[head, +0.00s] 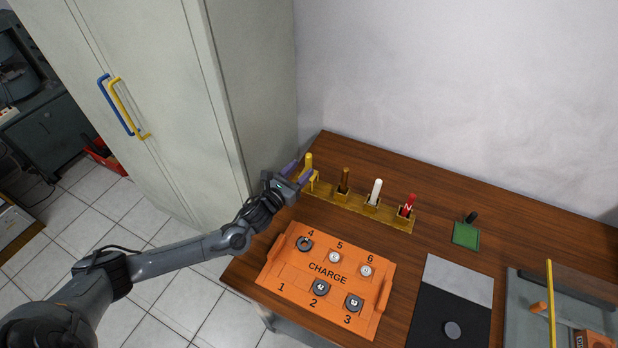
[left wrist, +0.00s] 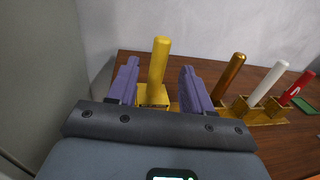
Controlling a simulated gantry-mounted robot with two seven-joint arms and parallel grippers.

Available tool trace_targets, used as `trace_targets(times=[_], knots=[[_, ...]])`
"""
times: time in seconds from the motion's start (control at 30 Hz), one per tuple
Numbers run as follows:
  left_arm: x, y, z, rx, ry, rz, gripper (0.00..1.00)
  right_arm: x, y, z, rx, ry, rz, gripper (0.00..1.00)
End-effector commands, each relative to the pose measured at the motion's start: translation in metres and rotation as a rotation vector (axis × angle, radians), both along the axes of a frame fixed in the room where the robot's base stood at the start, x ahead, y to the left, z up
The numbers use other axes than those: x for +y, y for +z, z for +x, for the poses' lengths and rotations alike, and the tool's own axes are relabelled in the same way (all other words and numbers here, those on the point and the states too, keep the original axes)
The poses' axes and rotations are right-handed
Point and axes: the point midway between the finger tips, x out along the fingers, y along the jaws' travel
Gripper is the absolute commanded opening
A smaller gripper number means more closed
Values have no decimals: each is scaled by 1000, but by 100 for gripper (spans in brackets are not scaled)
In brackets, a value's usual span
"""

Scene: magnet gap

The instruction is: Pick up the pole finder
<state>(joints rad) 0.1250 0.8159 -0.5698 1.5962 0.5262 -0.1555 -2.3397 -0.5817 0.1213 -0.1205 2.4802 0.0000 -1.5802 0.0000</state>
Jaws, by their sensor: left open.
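A wooden rack (head: 330,203) at the back left of the table holds upright sticks: yellow (head: 309,161), brown (head: 344,180), white (head: 375,190) and red with a letter N (head: 407,205). None is labelled as the pole finder; the red stick carries a pole letter. My left gripper (head: 299,173) is open at the rack's left end. In the left wrist view the yellow stick (left wrist: 160,62) stands between its two purple fingers, with a gap on each side. The brown, white and red (left wrist: 296,88) sticks show to the right. My right gripper is not in view.
An orange CHARGE tray (head: 277,271) with numbered places and several round pieces lies in front of the rack. A green block (head: 466,235) with a black handle stands right of it. A grey-and-black mat (head: 460,278) lies farther forward. A tall cabinet (head: 170,90) stands close on the left.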

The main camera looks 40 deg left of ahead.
Motion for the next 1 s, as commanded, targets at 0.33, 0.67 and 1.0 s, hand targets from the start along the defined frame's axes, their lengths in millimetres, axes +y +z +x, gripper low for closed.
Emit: trace_targets(times=[0.33,0.67,1.0], knots=[[2,7,33,-3,1,-2,50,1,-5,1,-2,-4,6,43],[4,6,54,1,-1,-1,50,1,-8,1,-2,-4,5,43],[4,7,53,1,-1,0,22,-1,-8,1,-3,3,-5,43]])
